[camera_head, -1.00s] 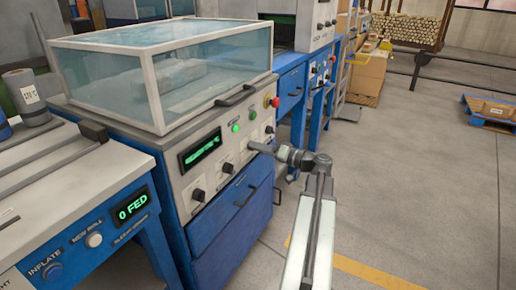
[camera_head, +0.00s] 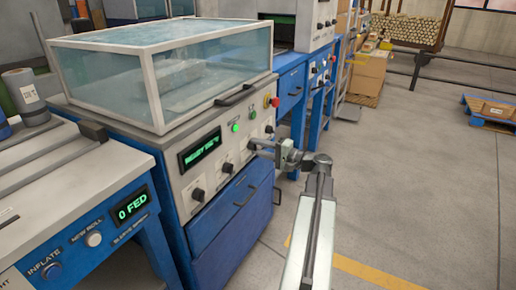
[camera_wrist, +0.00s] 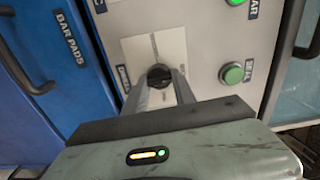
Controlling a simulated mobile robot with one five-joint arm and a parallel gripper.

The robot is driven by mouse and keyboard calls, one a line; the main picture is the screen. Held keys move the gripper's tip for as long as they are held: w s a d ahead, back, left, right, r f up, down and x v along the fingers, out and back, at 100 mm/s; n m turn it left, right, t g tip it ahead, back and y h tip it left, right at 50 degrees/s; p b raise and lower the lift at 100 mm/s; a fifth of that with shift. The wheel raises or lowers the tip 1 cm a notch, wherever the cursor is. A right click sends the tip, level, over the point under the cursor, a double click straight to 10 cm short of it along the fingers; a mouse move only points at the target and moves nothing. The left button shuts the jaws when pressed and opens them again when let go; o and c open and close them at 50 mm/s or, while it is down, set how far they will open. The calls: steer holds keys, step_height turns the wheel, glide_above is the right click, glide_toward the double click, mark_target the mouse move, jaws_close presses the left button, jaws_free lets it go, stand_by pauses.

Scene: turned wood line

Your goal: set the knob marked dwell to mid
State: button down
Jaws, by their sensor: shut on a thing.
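A dark round knob (camera_wrist: 159,74) sits on a pale plate (camera_wrist: 158,46) with faint printed marks in the wrist view. My gripper (camera_wrist: 159,86) is shut on this knob, one finger on each side. A small dark label (camera_wrist: 123,78) beside the plate is too blurred to read, so I cannot tell if this is dwell. The knob's pointer and setting are not clear. In the head view my gripper (camera_head: 254,144) reaches the machine's front panel (camera_head: 214,178), and the held knob is hidden there. Two other black knobs (camera_head: 198,194) (camera_head: 227,167) show lower left on the panel.
A blue drawer front (camera_wrist: 62,80) reads BAR PADS. A green display (camera_head: 202,149), a red button (camera_head: 275,102) and a clear hood (camera_head: 165,75) are close by.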

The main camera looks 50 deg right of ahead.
steer(key=shift+m, duration=0.3)
steer(key=c, duration=1)
jaws_free()
steer(key=v, duration=0.8)
steer(key=shift+a+f, duration=0.1)
